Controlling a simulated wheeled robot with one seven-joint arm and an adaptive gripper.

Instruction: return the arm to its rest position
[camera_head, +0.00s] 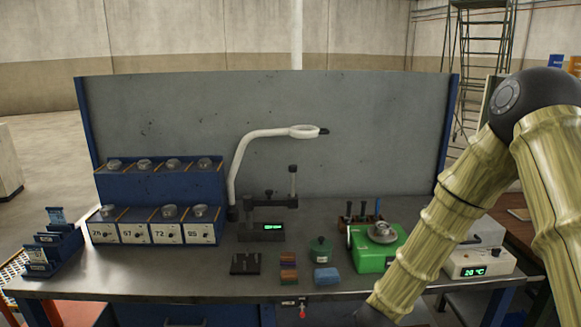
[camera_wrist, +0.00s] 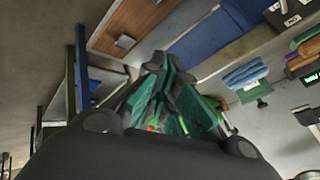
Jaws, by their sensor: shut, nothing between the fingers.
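My arm with its bamboo-patterned links is at the right in the head view, bent at a dark elbow joint. Its forearm slants down to the left across the front of the bench (camera_head: 120,285) and leaves the picture at the bottom edge. My gripper (camera_wrist: 165,72) shows in the wrist view as dark and green fingers drawn together, with nothing seen between them. In the head view the fingers are out of sight below the edge.
A green base with a round metal piece (camera_head: 372,256) stands just left of my forearm. A box reading 20 °C (camera_head: 478,264) is partly behind it. Numbered bins (camera_head: 152,234) stand at left.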

